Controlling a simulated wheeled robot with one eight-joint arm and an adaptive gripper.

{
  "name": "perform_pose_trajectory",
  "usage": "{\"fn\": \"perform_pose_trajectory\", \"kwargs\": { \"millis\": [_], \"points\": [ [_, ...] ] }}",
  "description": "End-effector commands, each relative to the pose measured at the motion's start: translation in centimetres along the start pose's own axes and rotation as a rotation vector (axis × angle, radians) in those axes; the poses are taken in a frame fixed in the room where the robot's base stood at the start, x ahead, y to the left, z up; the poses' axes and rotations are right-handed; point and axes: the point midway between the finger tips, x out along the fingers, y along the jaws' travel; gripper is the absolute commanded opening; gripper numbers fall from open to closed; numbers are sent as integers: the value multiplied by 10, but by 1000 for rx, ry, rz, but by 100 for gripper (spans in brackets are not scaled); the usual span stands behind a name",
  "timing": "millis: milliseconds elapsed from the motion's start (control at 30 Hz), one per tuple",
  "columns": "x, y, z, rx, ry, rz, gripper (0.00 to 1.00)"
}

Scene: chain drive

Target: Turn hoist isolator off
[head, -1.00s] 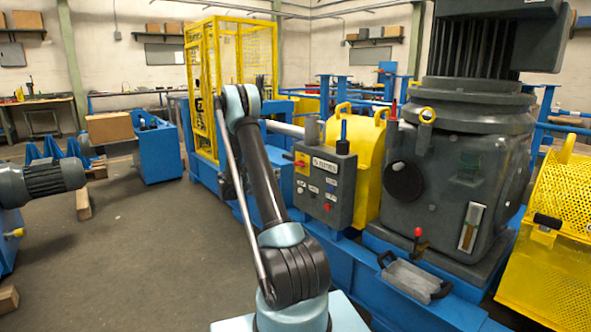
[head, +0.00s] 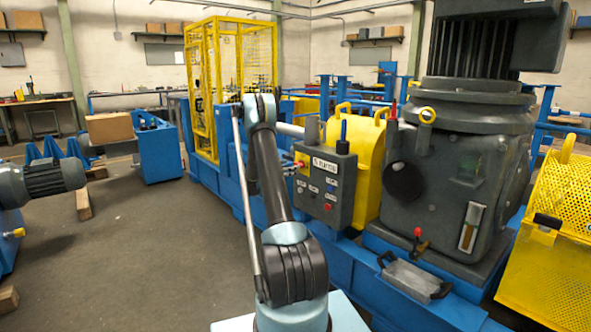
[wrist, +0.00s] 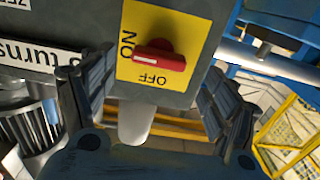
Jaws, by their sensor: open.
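The hoist isolator is a red rotary handle (wrist: 165,62) on a yellow plate (wrist: 190,20) marked ON and OFF. In the wrist view the handle lies nearly level across the picture, its white-marked end to the left, on the ON side. In the head view the isolator (head: 300,164) sits at the upper left of the grey control box (head: 335,205). My gripper (wrist: 156,70) is open, one finger either side of the plate's lower part, with the handle between them in the picture. I cannot tell whether a finger touches anything. The head view hides my gripper behind my arm.
A yellow mesh cage (head: 205,95) stands behind.

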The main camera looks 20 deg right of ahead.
Motion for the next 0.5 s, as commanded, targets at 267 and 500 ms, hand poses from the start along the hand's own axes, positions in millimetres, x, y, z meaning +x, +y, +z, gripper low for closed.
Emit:
{"fn": "perform_pose_trajectory", "kwargs": {
  "millis": [267, 500],
  "points": [
    [38, 0, 0, 0, 0, 1, 80],
    [47, 0, 0, 0, 0, 0, 80]
  ]
}}
